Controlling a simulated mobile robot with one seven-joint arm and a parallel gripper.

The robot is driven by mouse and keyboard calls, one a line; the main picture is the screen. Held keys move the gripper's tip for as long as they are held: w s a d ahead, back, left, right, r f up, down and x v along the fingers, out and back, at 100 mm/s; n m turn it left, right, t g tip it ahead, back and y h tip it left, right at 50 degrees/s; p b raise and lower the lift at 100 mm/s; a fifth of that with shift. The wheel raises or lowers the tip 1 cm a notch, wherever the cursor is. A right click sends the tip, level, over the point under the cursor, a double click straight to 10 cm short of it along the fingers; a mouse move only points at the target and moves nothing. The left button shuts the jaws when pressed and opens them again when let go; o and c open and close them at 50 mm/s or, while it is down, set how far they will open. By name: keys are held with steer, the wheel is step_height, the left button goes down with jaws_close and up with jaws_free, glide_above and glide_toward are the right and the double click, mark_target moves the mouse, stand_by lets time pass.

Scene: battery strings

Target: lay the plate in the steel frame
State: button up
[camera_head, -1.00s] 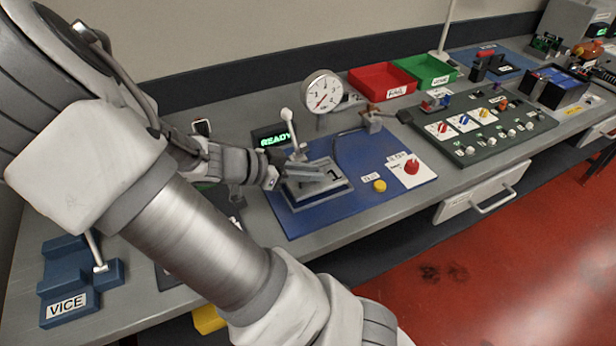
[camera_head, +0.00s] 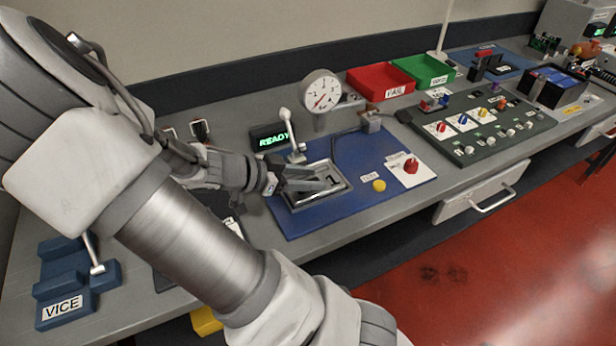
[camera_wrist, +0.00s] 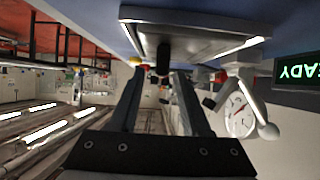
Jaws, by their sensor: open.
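The grey plate (camera_head: 333,181), marked 1, lies inside the rim of the steel frame (camera_head: 347,192) on the blue mat. It looks low and flat there, but my gripper hides its left part, so I cannot tell if every edge is seated. My gripper (camera_head: 318,181) is open, its two fingers apart over the left and middle of the frame in the head view. In the wrist view the open fingers (camera_wrist: 160,85) reach toward the steel frame's pale edge (camera_wrist: 192,38), with no plate clearly visible between them.
A white-knobbed lever (camera_head: 290,130) and a dial gauge (camera_head: 321,92) stand behind the frame. A lit READY display (camera_head: 271,138) is at the back. A yellow button (camera_head: 379,185) and red knob (camera_head: 411,166) are to the right. A blue vice (camera_head: 70,285) stands at left.

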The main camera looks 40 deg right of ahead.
steer(key=shift+r, duration=0.3)
steer(key=p+v, duration=0.2)
steer(key=v, duration=0.9)
steer(key=s+a+r+n+t+y, duration=0.8)
steer(key=s+a+r+n+y, duration=0.2)
steer(key=n, duration=1)
steer(key=shift+s+a+r+n+y, duration=0.2)
steer(key=shift+a+r+n+y, duration=0.2)
steer(key=shift+r+y, duration=0.6)
steer(key=shift+r, duration=0.1)
